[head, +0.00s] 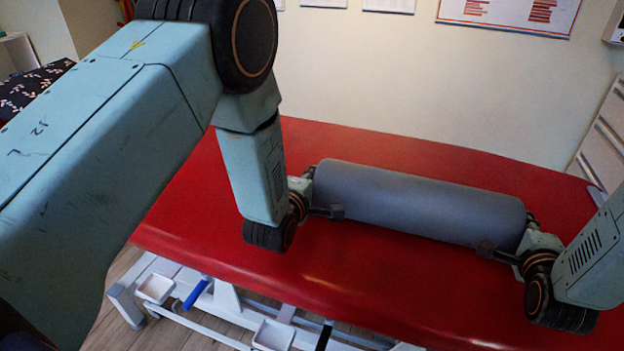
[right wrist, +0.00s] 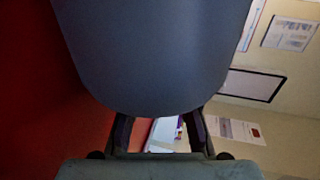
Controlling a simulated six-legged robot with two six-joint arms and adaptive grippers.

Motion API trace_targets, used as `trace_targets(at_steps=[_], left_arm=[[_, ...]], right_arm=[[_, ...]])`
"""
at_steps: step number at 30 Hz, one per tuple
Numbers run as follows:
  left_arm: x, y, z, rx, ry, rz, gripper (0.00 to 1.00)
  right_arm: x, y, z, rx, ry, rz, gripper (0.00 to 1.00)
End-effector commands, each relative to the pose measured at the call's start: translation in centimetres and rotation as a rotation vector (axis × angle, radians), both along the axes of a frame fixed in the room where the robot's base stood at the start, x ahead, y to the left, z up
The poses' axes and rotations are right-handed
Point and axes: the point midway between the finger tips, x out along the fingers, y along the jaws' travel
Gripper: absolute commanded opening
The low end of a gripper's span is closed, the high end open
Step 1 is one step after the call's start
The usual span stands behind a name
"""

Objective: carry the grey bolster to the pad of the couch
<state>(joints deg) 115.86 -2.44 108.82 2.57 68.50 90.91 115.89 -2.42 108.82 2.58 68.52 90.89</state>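The grey bolster (head: 420,203) lies lengthwise along the red pad (head: 400,285) of the couch, on it or just above it; I cannot tell whether they touch. My left gripper (head: 322,192) has its fingers on either side of the bolster's left end and grips it. My right gripper (head: 509,234) grips the right end in the same way. In the right wrist view the bolster (right wrist: 155,55) fills the upper middle, between the fingers of my right gripper (right wrist: 158,132). The far fingers are partly hidden behind the bolster in the head view.
The couch's white frame (head: 235,300) with small trays and a blue lever (head: 196,294) shows below the pad. A pale wall with posters (head: 510,12) stands behind. A white rack (head: 605,140) is at the right. Bare pad lies in front of the bolster.

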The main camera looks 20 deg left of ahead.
Motion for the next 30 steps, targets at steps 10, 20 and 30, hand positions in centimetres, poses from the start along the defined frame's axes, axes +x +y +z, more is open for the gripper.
trace_targets(at_steps=[10, 20, 30], left_arm=[[0.0, 0.2, 0.3, 0.003, -0.004, -0.018, 0.37], [0.0, 0.4, 0.2, 0.002, -0.002, -0.013, 0.47], [0.0, 0.4, 0.2, 0.002, -0.002, -0.011, 0.47]], right_arm=[[0.0, -0.2, 0.2, -0.002, -0.003, 0.018, 0.23], [0.0, -0.3, 0.2, -0.002, -0.002, 0.013, 0.37], [0.0, -0.4, 0.1, -0.002, -0.001, 0.011, 0.47]])
